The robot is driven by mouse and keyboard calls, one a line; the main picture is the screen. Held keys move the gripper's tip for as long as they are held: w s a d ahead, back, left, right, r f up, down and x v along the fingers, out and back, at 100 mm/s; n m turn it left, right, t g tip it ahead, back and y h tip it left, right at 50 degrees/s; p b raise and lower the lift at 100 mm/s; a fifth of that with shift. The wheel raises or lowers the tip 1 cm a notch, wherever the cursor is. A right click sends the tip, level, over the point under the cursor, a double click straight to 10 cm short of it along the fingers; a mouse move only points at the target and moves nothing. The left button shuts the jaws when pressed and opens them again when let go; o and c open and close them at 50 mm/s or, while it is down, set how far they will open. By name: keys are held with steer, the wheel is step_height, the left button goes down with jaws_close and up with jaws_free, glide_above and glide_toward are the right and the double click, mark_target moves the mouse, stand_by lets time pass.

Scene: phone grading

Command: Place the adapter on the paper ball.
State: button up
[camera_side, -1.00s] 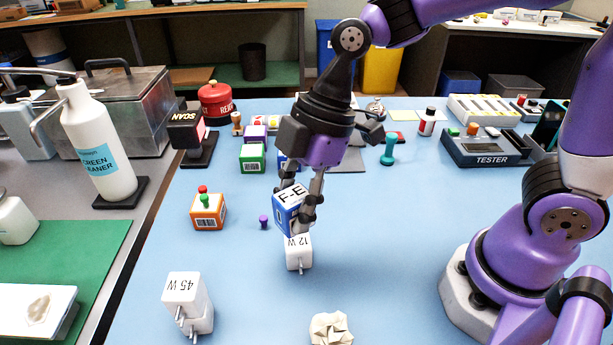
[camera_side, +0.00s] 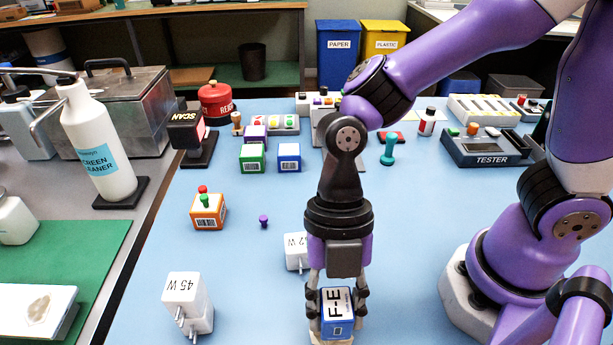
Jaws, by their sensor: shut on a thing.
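My gripper (camera_side: 337,303) is shut on the adapter (camera_side: 338,312), a blue block with a white top marked F-E. The fingers point down on either side of it at the bottom middle of the side view. The paper ball, a crumpled cream lump, is almost wholly hidden behind and under the adapter and fingertips. I cannot tell whether the adapter touches it.
A white 12 W charger (camera_side: 295,254) stands just behind my gripper, partly hidden. White 45 W chargers (camera_side: 184,291) stand to the left. An orange box (camera_side: 208,212) and a purple peg (camera_side: 263,221) lie farther back. The blue mat right of my gripper is clear.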

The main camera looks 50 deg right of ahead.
steer(key=shift+f, duration=0.15)
steer(key=o, duration=1)
steer(key=shift+o, duration=0.2)
steer(key=v, duration=1.2)
steer(key=w+d+m+t+h, duration=0.1)
steer(key=d+m+t, duration=0.3)
steer(key=d+m, duration=0.4)
steer(key=w+d+m+t+h, duration=0.1)
steer(key=d+m+t, duration=0.3)
steer(key=m, duration=1.5)
steer(key=d+h, duration=0.1)
steer(key=d, duration=0.3)
steer(key=shift+w+d+r+t, duration=0.15)
steer(key=shift+w+r+t, duration=0.1)
steer(key=shift+w+t, duration=0.15)
